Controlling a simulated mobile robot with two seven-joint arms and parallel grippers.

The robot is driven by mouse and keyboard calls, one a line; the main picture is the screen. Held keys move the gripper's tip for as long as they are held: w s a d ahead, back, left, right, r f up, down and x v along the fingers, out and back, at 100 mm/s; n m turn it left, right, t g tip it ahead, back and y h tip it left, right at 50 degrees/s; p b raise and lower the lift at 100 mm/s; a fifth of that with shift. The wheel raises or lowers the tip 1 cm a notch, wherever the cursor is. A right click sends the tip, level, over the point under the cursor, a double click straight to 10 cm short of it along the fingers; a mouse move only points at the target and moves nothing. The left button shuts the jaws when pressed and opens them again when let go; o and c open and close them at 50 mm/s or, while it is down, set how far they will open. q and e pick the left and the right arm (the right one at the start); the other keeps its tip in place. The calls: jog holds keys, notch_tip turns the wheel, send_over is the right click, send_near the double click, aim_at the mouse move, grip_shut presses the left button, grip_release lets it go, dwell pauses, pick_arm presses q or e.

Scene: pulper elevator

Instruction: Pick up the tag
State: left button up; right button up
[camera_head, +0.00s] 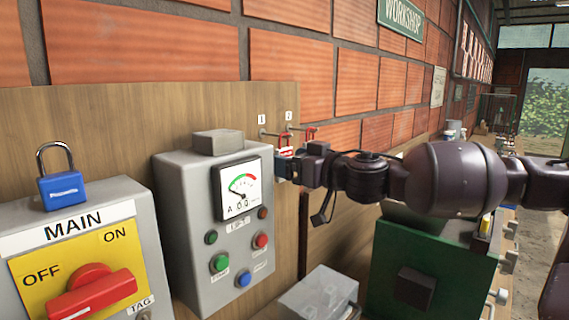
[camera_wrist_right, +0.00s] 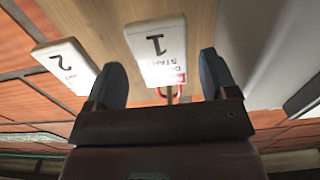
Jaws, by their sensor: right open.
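A small red-and-white tag (camera_head: 286,152) hangs on the wooden board below the hooks, right at the tip of my right gripper (camera_head: 284,168). In the right wrist view my right gripper (camera_wrist_right: 163,78) is open, with one dark finger on each side. Between and beyond the fingers shows a white plate marked 1 (camera_wrist_right: 155,45), with small text and a red patch at its lower edge. A red loop (camera_wrist_right: 167,93) lies between the fingers. I cannot tell whether the fingers touch anything. My left gripper is not in view.
A white plate marked 2 (camera_wrist_right: 66,66) is beside the left finger. A grey control box with a gauge (camera_head: 215,225) stands close left of my gripper. The main switch box (camera_head: 90,235) carries a blue padlock (camera_head: 62,190). A green machine (camera_head: 430,270) stands below my right arm.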

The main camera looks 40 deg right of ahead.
jog(key=shift+w+a, duration=0.25)
jog(key=shift+w, duration=0.5)
pick_arm(q)
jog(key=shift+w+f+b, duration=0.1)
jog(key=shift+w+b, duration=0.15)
jog(key=shift+b, duration=0.3)
pick_arm(e)
jog(key=shift+w, duration=1.05)
jog(key=c, duration=1)
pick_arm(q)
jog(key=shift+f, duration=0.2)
pick_arm(e)
jog(key=shift+r, duration=0.15)
